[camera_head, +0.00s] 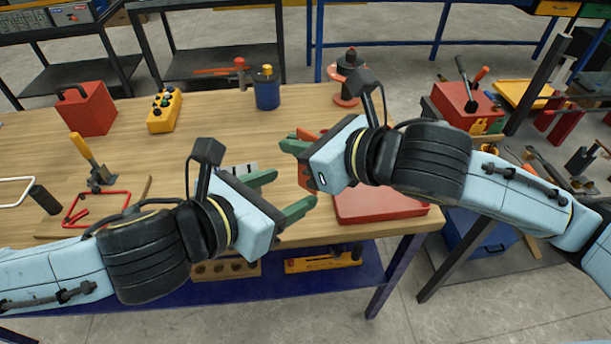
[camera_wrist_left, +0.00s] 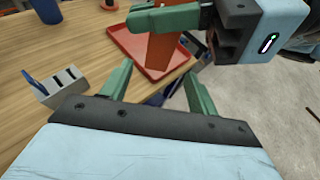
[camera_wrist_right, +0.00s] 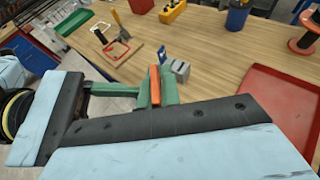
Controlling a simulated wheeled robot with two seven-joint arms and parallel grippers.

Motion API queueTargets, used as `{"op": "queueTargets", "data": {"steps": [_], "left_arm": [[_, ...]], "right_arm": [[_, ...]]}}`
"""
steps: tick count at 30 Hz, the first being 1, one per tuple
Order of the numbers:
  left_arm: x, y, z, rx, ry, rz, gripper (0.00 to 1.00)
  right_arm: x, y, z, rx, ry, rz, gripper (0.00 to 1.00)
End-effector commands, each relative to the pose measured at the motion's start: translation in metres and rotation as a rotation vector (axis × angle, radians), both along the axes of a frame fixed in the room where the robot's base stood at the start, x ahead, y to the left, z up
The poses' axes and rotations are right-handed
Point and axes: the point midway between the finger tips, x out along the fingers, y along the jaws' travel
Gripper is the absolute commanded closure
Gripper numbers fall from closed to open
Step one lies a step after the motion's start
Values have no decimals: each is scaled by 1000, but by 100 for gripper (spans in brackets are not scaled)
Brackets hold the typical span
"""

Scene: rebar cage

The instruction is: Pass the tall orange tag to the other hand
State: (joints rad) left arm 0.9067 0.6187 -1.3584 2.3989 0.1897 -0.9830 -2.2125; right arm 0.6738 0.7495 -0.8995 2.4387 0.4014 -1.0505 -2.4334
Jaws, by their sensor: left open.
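The tall orange tag (camera_head: 303,176) is held in my right gripper (camera_head: 292,148), whose green fingers are shut on it. In the left wrist view the tag (camera_wrist_left: 160,48) hangs below the right gripper's fingers (camera_wrist_left: 168,18). It also shows between the fingers in the right wrist view (camera_wrist_right: 155,86). My left gripper (camera_head: 284,192) is open and empty, just below and left of the tag in the head view. In the left wrist view its spread fingers (camera_wrist_left: 158,88) point toward the tag, which appears beyond their tips.
A red tray (camera_head: 385,208) lies at the table's right edge. A grey slotted block (camera_wrist_right: 180,70) stands on the wooden table (camera_head: 215,120). A blue cup (camera_head: 267,94), red box (camera_head: 86,112), yellow button box (camera_head: 164,112) and red spool (camera_head: 348,82) stand farther back.

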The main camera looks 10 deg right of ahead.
Motion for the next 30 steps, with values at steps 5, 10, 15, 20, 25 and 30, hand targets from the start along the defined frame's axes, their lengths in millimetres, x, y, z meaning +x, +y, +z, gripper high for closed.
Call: {"op": "queueTargets", "data": {"steps": [5,10,15,20,25,30], "left_arm": [[21,-27,-14,-2,2,0,40],[38,-48,-25,-2,2,1,40],[48,-60,-31,-3,2,2,40],[51,-64,-34,-3,2,1,40],[51,-64,-34,-3,2,1,40],[51,-64,-34,-3,2,1,54]], "right_arm": [[0,0,0,0,0,0,100],[0,0,0,0,0,0,100],[0,0,0,0,0,0,100],[0,0,0,0,0,0,100],[0,0,0,0,0,0,100],[0,0,0,0,0,0,100]]}}
